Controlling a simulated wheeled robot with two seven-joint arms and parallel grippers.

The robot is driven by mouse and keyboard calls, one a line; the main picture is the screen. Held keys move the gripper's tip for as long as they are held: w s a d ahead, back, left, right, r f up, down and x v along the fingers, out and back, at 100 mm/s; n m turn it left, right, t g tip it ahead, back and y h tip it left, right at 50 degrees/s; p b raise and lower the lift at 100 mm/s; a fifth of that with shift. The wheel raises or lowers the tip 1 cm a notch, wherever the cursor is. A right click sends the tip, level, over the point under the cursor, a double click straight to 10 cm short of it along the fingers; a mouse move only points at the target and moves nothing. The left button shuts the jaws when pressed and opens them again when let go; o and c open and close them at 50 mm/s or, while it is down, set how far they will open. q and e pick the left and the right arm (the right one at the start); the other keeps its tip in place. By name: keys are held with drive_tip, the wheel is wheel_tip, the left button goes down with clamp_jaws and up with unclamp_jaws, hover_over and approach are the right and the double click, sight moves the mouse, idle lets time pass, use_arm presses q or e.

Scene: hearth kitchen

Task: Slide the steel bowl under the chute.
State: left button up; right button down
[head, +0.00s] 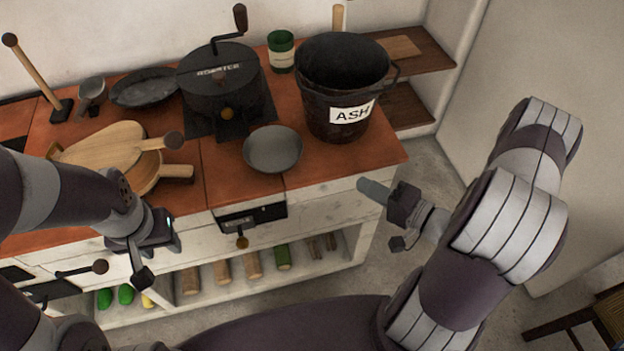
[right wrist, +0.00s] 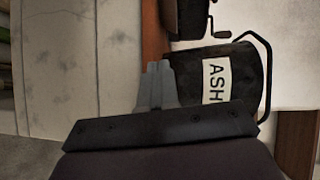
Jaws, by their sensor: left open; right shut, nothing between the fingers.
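The steel bowl (head: 273,150) sits upright on the red-brown counter, in front of the black coffee roaster (head: 222,85) and left of the ash bucket. It looks empty. The roaster has a crank on top and a dark base; a chute is hard to make out, perhaps at the front of that base. My right gripper (head: 374,190) is shut and empty, off the counter's right front edge. In the right wrist view its fingers (right wrist: 157,86) are together, pointing toward the counter edge. My left gripper (head: 145,262) is open in front of the counter at the left, clear of the bowl.
The black ash bucket (head: 340,95) stands right of the bowl; it also shows in the right wrist view (right wrist: 240,65). A green tin (head: 281,52) is behind.

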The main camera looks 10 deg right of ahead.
sight(310, 176)
drive_tip(key=shift+m+t+y, duration=0.3)
drive_tip(key=shift+y, duration=0.3)
drive_tip(key=x, duration=0.3)
drive_tip(key=r+x, duration=0.1)
drive_tip(key=x, duration=0.2)
drive_tip(key=a+b+x, duration=0.1)
drive_tip(key=x, duration=0.2)
drive_tip(key=shift+a+r, duration=0.15)
drive_tip(key=shift+a, duration=0.05)
use_arm(q)
drive_tip(key=shift+f, duration=0.9)
use_arm(e)
drive_tip(key=shift+w+a, duration=0.2)
drive_tip(key=shift+a, duration=1.75)
